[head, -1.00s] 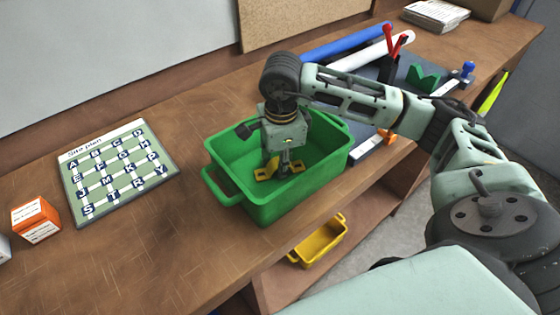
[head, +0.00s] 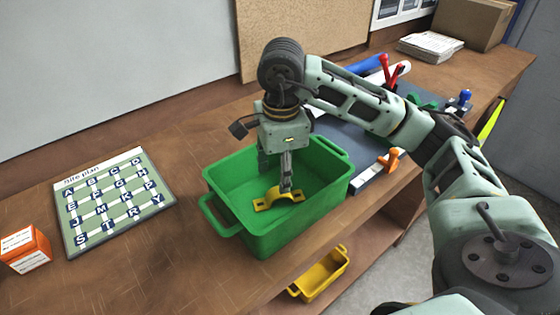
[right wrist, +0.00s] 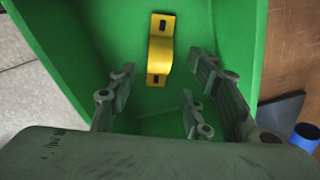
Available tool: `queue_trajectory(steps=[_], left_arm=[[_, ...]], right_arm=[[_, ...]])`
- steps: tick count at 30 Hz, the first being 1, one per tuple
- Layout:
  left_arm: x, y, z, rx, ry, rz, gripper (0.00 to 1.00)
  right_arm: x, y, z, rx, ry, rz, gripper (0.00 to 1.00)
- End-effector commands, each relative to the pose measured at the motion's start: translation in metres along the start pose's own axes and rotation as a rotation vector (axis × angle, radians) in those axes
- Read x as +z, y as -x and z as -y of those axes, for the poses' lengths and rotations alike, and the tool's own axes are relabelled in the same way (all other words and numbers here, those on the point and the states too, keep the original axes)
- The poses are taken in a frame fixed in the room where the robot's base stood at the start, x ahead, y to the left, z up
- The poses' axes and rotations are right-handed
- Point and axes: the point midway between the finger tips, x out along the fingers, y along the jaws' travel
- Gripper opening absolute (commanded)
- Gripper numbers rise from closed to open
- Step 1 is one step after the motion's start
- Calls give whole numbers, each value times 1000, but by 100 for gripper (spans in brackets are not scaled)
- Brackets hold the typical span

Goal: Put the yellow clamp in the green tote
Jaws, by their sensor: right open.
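The yellow clamp (head: 279,198) lies inside the green tote (head: 262,240), on its floor. It is an arched strap with a flat holed tab at each end, and it also shows in the right wrist view (right wrist: 160,48). My right gripper (head: 277,180) points down into the tote, just above and behind the clamp. Its fingers are apart with nothing between them (right wrist: 155,92), and the clamp lies beyond the fingertips. My left gripper is not in view.
A site plan board (head: 117,200) and an orange box (head: 25,250) lie left of the tote. Tools, rolls and an orange-handled item (head: 391,158) lie to the right. A yellow bin (head: 320,275) sits below the bench top.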

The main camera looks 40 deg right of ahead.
Motion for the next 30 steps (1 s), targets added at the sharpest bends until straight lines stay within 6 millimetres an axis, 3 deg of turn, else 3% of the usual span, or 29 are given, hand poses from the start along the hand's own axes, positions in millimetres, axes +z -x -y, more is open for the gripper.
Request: queue_trajectory(steps=[4, 9, 30], left_arm=[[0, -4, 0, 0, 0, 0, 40], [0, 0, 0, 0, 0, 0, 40], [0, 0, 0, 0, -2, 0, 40]], right_arm=[[0, 30, 1, -4, -1, 1, 46], [0, 45, 0, -1, -1, -1, 46], [0, 49, 0, 1, -1, 0, 46]])
